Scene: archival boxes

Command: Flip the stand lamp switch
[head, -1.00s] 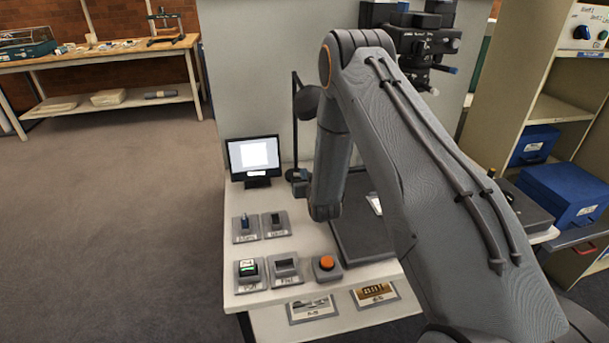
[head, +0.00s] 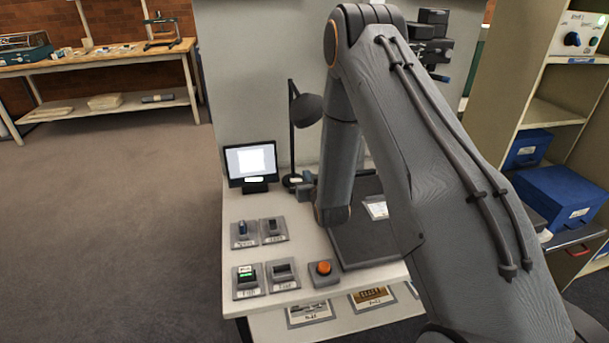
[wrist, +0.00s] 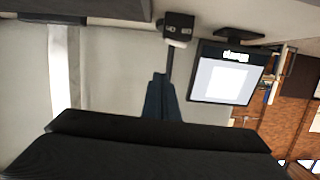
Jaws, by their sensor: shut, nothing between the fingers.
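The black stand lamp (head: 292,140) stands at the back of the pale table, right of the monitor, its shade (head: 306,110) partly behind my arm. Its foot (head: 291,181) is on the table. In the wrist view, which is upside down, a dark block (wrist: 178,27) with a pale piece appears at the end of a thin dark pole; I cannot tell its switch position. My gripper (wrist: 158,80) is shut and empty, its fingers overlapping the pole in the picture; contact is unclear. In the head view my gripper (head: 308,190) shows beside the lamp's foot, mostly hidden by my arm.
The monitor (head: 251,163) is lit, left of the lamp. A dark mat (head: 365,248) lies right. A grey panel (head: 255,70) stands behind.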

